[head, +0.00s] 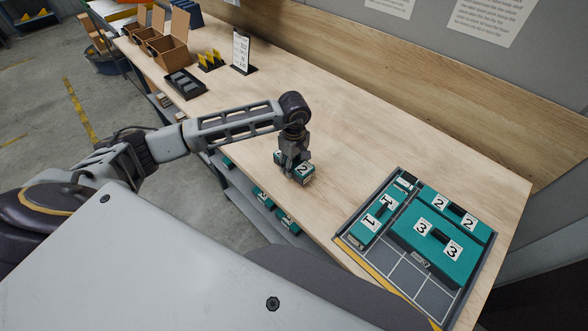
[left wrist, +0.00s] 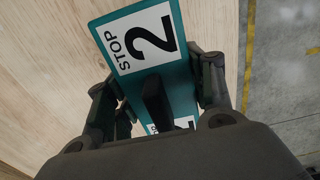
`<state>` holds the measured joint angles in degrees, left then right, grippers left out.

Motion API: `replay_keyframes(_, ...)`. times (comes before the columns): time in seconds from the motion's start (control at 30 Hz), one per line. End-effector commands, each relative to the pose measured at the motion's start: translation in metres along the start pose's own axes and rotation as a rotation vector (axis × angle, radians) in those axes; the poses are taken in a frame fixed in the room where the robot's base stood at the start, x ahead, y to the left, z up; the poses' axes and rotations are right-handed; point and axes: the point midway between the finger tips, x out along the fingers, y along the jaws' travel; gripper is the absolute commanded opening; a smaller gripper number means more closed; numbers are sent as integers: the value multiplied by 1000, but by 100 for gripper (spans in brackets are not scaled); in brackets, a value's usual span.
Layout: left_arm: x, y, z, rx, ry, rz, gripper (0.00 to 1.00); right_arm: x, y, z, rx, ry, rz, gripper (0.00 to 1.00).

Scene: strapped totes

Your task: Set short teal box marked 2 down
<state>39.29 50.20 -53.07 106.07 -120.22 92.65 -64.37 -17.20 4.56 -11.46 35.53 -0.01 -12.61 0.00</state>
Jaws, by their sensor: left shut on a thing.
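The short teal box marked 2 (head: 306,171) is at the bench's front edge in the head view. My left gripper (head: 294,168) points down and is shut on it. In the left wrist view the box (left wrist: 183,87) shows a white "STOP 2" label and a dark handle, with the gripper fingers (left wrist: 155,100) on either side. A second label is partly hidden by the gripper. I cannot tell whether the box touches the bench. My right gripper is not in view.
A gridded tray (head: 384,265) at the right holds teal boxes marked 1, 2 and 3 (head: 436,245), with bare cells at its front. Cardboard boxes (head: 169,47), a black tray (head: 185,83) and a sign (head: 241,51) stand at the far left. The bench middle (head: 370,130) is clear.

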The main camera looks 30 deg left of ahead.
Motion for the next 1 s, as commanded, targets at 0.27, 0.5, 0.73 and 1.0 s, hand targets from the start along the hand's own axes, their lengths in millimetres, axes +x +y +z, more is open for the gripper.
replay_keyframes(0.27,26,0,0,0,-1,0,20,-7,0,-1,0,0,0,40)
replay_keyframes(0.5,31,0,0,0,0,1,20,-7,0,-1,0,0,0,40)
replay_keyframes(0.73,33,0,0,0,0,1,20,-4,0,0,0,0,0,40)
replay_keyframes(1.0,34,0,0,0,0,0,75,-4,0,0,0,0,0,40)
